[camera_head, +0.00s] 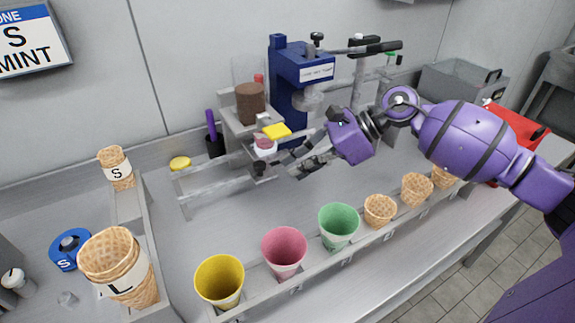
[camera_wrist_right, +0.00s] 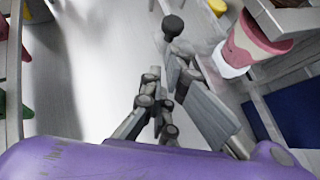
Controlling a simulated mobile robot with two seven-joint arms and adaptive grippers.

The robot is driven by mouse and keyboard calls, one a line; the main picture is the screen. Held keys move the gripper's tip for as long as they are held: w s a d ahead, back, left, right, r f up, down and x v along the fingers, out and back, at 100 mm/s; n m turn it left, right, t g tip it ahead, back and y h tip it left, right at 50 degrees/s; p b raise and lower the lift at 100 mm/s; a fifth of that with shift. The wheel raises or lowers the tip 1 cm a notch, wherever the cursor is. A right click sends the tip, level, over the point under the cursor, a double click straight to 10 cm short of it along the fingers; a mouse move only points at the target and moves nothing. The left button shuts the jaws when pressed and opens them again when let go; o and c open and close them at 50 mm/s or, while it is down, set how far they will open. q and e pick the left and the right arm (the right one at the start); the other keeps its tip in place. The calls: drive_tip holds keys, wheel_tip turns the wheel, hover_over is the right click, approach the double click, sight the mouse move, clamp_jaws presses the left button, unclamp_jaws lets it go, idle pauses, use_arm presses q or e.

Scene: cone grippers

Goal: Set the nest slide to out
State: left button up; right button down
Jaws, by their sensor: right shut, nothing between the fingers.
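The nest slide is a grey carriage under the blue press; it carries a pink cup-like nest (camera_head: 265,143) with a pale lower part. The nest also shows in the right wrist view (camera_wrist_right: 258,45). A dark round knob (camera_head: 258,168) sits at the front of the slide, below the nest; in the wrist view the knob (camera_wrist_right: 173,25) is just beyond my fingertips. My right gripper (camera_head: 290,164) is shut and empty, right of the knob and close to it. I cannot tell whether they touch. My left gripper is not in view.
A blue press (camera_head: 300,65) stands behind the slide. A yellow piece (camera_head: 277,131) sits beside the nest. A front rack holds yellow (camera_head: 219,280), pink (camera_head: 284,252) and green cups (camera_head: 338,228) and several cones. Stacked cones (camera_head: 118,265) stand left. Open bench lies between rack and slide.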

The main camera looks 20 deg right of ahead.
drive_tip(key=shift+w+a, duration=0.25)
drive_tip(key=shift+a, duration=0.25)
drive_tip(key=shift+w+a, duration=0.2)
drive_tip(key=shift+a, duration=0.25)
drive_tip(key=shift+w+a+f, duration=0.1)
drive_tip(key=shift+a+f, duration=0.05)
drive_tip(key=shift+a, duration=0.15)
drive_tip(key=a, duration=0.4)
drive_tip(key=shift+s+a, duration=0.2)
drive_tip(key=shift+a, duration=0.1)
